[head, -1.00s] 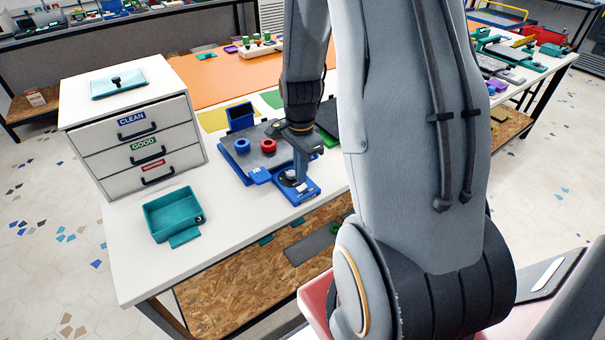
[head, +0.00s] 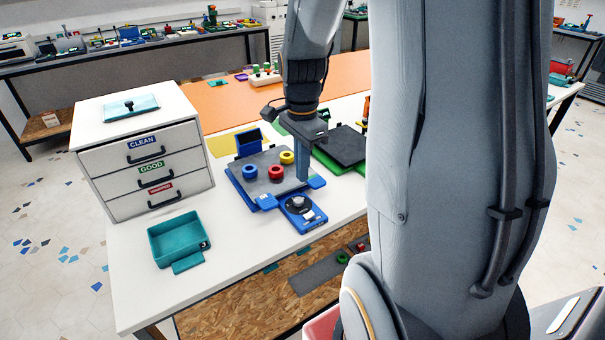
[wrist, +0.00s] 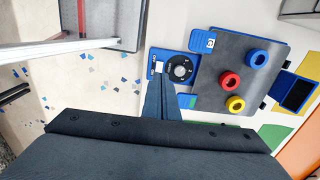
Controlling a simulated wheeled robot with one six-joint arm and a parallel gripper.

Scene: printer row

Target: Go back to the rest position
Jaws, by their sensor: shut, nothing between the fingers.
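My gripper (head: 302,180) is shut and empty, pointing down over the right front part of the blue printer in the head view. In the wrist view its closed fingers (wrist: 161,84) reach toward the printer's round dial (wrist: 180,69). I cannot tell whether the tips touch anything. The blue printer (head: 302,214) has a grey plate (head: 262,189) carrying a blue ring (head: 250,171), a red ring (head: 276,173) and a yellow ring (head: 287,157). A dark screen (head: 249,142) stands at its back left corner.
A white three-drawer cabinet (head: 150,165) with labelled drawers stands on the table's left. A teal open bin (head: 178,239) sits in front of it. A black and green printer (head: 342,147) stands right of the blue one. An orange mat (head: 231,100) lies behind.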

